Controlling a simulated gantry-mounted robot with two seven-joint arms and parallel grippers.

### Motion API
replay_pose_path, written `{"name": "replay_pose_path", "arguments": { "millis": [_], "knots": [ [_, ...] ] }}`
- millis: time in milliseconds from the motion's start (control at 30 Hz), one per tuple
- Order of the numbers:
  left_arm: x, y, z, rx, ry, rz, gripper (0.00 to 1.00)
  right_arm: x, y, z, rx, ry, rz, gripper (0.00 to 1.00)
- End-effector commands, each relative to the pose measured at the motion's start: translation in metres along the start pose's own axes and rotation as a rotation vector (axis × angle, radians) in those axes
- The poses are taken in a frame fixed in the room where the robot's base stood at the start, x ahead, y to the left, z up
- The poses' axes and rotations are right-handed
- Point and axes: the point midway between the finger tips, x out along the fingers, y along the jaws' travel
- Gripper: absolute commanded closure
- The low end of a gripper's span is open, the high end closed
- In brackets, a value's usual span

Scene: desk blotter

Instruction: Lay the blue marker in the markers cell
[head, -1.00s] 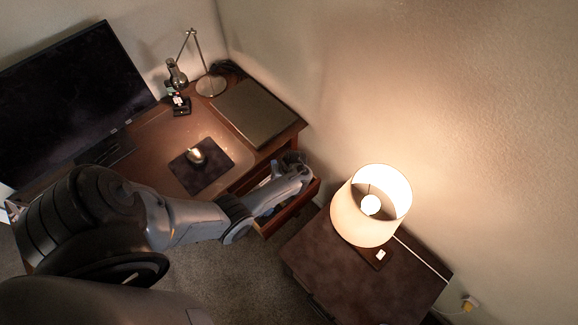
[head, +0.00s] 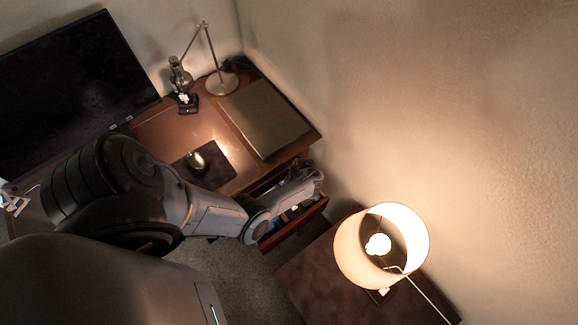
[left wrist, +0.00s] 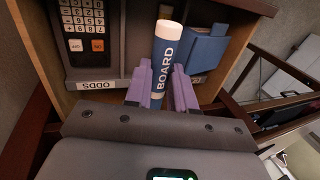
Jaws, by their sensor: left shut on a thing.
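The blue marker (left wrist: 163,53) has a white end and the word BOARD along its side. In the left wrist view my left gripper (left wrist: 162,88) is shut on it between two purple fingers. It points away from the gripper, over the open drawer (left wrist: 44,62). The drawer has grey cells. One cell holds a calculator (left wrist: 85,22) and has an ODDS label (left wrist: 97,85). The label of the cell to its right is mostly hidden. In the head view my left gripper (head: 312,176) is over the drawer (head: 297,224), and the marker cannot be made out.
A blue item (left wrist: 205,48) lies in the cell right of the marker. The desk holds a monitor (head: 75,90), a mouse (head: 197,160) on a dark pad, a desk lamp (head: 221,84) and a dark flat case (head: 265,118). A lit lamp (head: 365,250) stands right of the drawer.

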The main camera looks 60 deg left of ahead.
Motion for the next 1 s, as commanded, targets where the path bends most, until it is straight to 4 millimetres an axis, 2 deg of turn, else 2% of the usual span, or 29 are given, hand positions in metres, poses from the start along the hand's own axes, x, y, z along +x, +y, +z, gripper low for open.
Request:
{"name": "replay_pose_path", "arguments": {
  "millis": [667,1000],
  "knots": [
    [-0.002,-0.001,0.002,-0.004,-0.006,-0.001,1.00,-0.004,0.003,0.000,-0.010,-0.003,0.009,0.57],
    [0.022,0.006,0.002,-0.004,-0.006,-0.001,1.00,0.017,0.001,0.006,-0.002,-0.002,0.003,0.57]
  ]
}}
